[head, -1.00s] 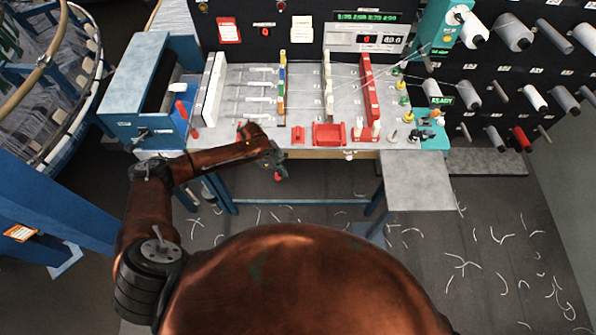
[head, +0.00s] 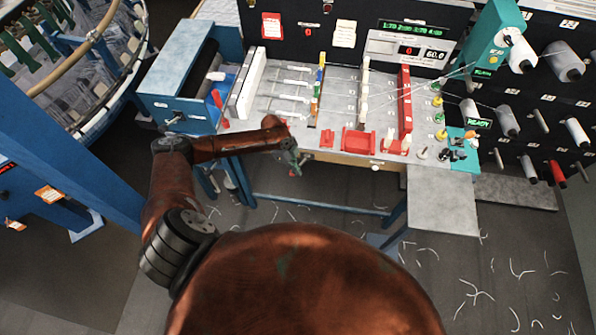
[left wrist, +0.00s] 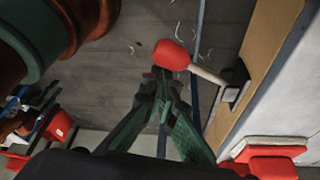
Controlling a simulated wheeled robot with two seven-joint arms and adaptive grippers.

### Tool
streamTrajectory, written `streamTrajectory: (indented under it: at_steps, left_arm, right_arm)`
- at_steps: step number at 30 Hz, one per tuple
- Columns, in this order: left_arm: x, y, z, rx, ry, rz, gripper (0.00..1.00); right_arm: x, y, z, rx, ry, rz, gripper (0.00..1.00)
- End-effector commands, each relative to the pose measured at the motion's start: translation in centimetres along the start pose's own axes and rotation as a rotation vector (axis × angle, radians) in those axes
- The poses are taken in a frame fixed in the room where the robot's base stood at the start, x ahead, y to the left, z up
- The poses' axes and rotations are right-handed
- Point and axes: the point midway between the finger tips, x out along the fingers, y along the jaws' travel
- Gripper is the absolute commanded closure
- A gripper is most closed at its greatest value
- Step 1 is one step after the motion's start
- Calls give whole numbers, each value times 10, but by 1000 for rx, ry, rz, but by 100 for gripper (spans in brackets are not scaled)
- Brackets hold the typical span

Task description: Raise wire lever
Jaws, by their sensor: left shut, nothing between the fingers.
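In the left wrist view, a lever with a red knob (left wrist: 171,55) and a pale rod (left wrist: 208,75) sticks out from a dark bracket (left wrist: 235,82) on the bench's front edge. I take it for the wire lever. My left gripper (left wrist: 160,78) has its green fingers together, with nothing between them. Its tips are right at the knob; I cannot tell whether they touch it. In the head view the left gripper (head: 293,160) hangs just in front of the bench edge, and the knob is not clear there. My right gripper is not in view.
The grey bench (head: 340,110) carries red blocks (head: 358,142) near its front edge. A blue box (head: 180,75) with a red-handled lever (head: 217,99) stands at the left. A spool rack (head: 540,100) is at the right.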

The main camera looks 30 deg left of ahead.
Motion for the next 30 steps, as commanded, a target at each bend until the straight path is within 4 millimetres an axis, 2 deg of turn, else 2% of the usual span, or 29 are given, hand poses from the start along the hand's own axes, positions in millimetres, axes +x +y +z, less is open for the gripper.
streamTrajectory:
  at_steps: [5, 12, 16, 21, 23, 30]
  left_arm:
    - [-2, -1, 5, -3, -8, -2, 100]
    - [-2, 0, 3, -4, -9, -2, 100]
    - [-1, 3, -12, -2, -6, -1, 100]
    - [0, 8, -40, -4, -2, -3, 100]
    - [-13, 4, -34, -6, -6, -8, 100]
    - [-60, 2, -35, -5, -3, -5, 100]
  right_arm:
    - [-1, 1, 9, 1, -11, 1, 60]
    - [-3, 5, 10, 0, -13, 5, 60]
    - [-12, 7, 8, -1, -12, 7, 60]
    - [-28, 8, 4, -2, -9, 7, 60]
    - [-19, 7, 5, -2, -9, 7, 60]
    - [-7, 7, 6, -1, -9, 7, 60]
